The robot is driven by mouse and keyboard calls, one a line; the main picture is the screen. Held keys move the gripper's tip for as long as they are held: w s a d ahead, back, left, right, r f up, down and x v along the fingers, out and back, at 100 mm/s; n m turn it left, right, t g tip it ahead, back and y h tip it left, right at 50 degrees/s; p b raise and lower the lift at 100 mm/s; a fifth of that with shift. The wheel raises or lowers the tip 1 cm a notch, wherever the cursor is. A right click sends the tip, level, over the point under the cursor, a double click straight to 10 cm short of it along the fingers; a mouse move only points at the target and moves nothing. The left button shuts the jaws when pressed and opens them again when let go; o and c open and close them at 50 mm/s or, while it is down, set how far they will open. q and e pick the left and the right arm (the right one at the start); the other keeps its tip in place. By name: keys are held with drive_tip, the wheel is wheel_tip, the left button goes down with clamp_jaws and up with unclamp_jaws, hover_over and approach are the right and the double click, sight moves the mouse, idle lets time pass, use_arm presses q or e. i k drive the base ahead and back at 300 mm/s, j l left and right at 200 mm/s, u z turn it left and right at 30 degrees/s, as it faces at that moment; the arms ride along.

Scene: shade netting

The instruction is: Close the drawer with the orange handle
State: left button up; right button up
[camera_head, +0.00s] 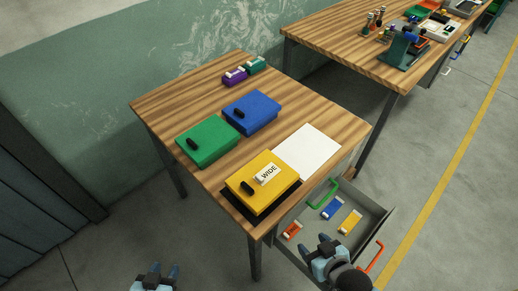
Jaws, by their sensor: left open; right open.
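The drawer with the orange handle (373,257) is pulled out from under the front right side of the wooden table (316,101). Its grey front panel (381,231) stands well away from the table. Inside lie an orange item (292,230), a blue item (332,208) and a yellow item (350,222). A green handle (323,195) shows near the table edge. My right gripper (318,242) is open, in front of the drawer's near part, left of the orange handle; its height is unclear. My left gripper (164,268) is open over the floor, left of the table.
Yellow (249,190), green (210,146) and blue (259,109) boxes and a white sheet (306,150) lie on the table. A second table (330,42) with tools stands behind. The floor right of the drawer is clear, with a yellow line (451,160).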

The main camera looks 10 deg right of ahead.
sight(313, 224)
drive_tip(key=k+l+z, duration=0.45)
drive_tip(key=l+z, duration=0.15)
drive_tip(key=k+l+z, duration=0.3)
drive_tip(key=i+l, duration=0.1)
